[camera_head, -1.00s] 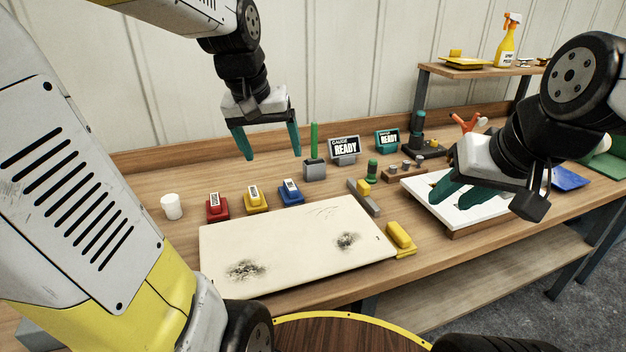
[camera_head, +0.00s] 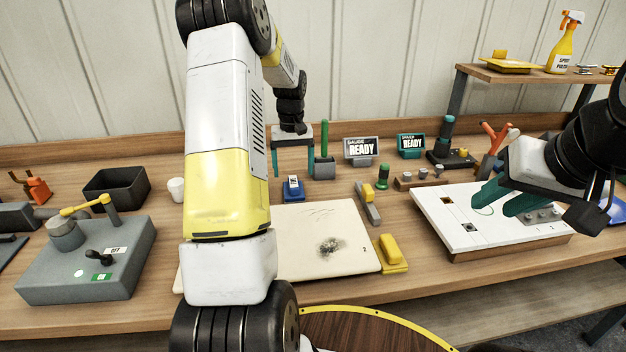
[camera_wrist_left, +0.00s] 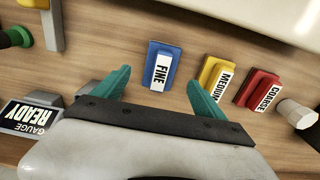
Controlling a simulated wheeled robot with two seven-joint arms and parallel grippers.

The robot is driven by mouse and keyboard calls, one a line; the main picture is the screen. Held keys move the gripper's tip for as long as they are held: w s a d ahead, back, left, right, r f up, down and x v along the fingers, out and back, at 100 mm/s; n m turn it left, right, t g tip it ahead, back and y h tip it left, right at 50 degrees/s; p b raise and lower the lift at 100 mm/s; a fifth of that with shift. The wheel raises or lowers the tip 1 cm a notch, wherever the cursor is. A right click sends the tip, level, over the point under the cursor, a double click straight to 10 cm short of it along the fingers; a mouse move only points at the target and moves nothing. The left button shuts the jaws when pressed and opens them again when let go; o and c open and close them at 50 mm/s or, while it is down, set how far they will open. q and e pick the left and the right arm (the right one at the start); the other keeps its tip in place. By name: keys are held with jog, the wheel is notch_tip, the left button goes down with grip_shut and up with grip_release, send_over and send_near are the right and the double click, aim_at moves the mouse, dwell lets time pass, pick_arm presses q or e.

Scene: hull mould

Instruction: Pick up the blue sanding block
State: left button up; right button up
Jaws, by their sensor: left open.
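The blue sanding block (camera_head: 292,188) stands on the wooden bench just behind the cream panel. In the left wrist view the blue block (camera_wrist_left: 161,66), labelled FINE, lies ahead of and between my open fingers, apart from them. My left gripper (camera_head: 293,162) is open and empty above the bench, just behind the block; its fingers (camera_wrist_left: 158,92) show at the bottom of the wrist view. A yellow MEDIUM block (camera_wrist_left: 216,77) and a red COARSE block (camera_wrist_left: 258,90) stand beside the blue one. My right gripper (camera_head: 502,200) is over the white board; its fingers appear apart.
The cream panel (camera_head: 325,225) lies in front. A grey holder with a green rod (camera_head: 324,165) and a gauge sign (camera_head: 362,150) stand close to my left gripper. A white cup (camera_head: 176,190), a black bin (camera_head: 117,187) and a grey machine (camera_head: 90,262) are at left.

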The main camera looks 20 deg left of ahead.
aim_at(293, 182)
pick_arm(q)
notch_tip(293, 182, down, 6)
jog(key=shift+a+f, duration=0.1)
jog(key=c, duration=1.5)
notch_tip(293, 182, up, 10)
jog(key=shift+s+r, duration=0.1)
jog(key=shift+c, duration=0.2)
